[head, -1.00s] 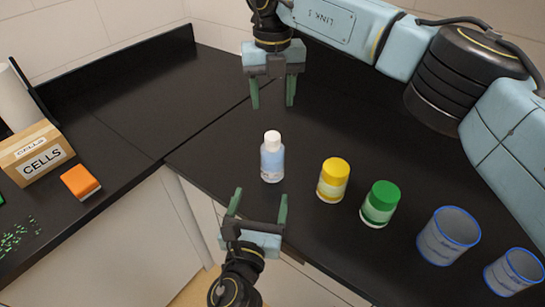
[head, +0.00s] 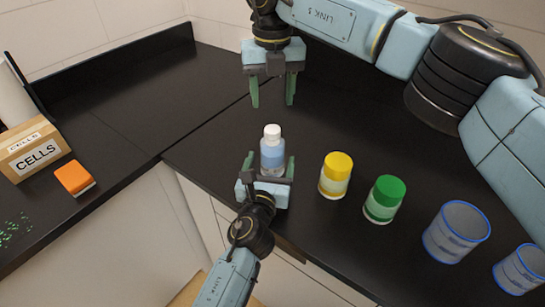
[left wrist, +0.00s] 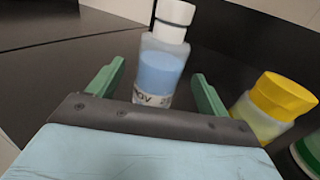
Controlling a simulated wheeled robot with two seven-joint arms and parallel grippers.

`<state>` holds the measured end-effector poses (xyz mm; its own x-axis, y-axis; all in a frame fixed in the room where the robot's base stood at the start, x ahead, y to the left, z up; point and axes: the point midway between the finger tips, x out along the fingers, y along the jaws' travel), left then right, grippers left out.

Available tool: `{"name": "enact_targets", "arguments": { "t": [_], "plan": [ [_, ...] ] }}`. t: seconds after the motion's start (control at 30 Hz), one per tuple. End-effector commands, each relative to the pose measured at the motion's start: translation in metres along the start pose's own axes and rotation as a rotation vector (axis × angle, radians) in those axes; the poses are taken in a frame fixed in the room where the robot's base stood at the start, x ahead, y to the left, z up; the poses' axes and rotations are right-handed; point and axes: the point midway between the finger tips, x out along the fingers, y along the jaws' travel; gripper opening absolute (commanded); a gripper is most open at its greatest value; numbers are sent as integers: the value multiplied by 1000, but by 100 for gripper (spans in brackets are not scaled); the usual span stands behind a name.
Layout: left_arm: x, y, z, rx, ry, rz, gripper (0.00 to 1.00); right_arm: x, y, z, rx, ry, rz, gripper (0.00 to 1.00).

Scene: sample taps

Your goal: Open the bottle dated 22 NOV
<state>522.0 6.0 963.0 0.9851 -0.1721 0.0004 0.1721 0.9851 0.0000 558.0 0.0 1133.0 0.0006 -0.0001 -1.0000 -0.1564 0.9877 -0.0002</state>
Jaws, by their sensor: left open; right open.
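A clear bottle with a white cap and blue contents (head: 272,152) stands upright on the black counter. In the left wrist view the bottle (left wrist: 160,70) has a white label at its base, partly hidden, with only "OV" and part of a "2" readable. My left gripper (head: 266,162) is open, with its green fingers on either side of the bottle's lower part. Contact cannot be made out. My right gripper (head: 273,102) is open and empty, above the counter behind the bottle.
A yellow-capped jar (head: 335,176) and a green-capped jar (head: 384,200) stand right of the bottle. Two blue-rimmed cups (head: 456,232) are farther right. A CELLS box (head: 33,150) and an orange box (head: 74,178) are on the left counter.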

Motion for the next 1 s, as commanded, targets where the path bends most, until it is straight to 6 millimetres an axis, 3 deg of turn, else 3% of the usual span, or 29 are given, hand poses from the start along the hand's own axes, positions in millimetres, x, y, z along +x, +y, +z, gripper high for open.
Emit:
{"name": "enact_targets", "arguments": {
  "t": [0.2,0.53,1.0],
  "plan": [
    [18,0,0,0,1,0,79,0,0,0,0,0,0,53],
    [20,0,0,0,1,0,79,0,0,0,0,0,0,53],
    [20,0,0,0,1,0,17,0,0,0,0,0,0,53]
  ]
}}
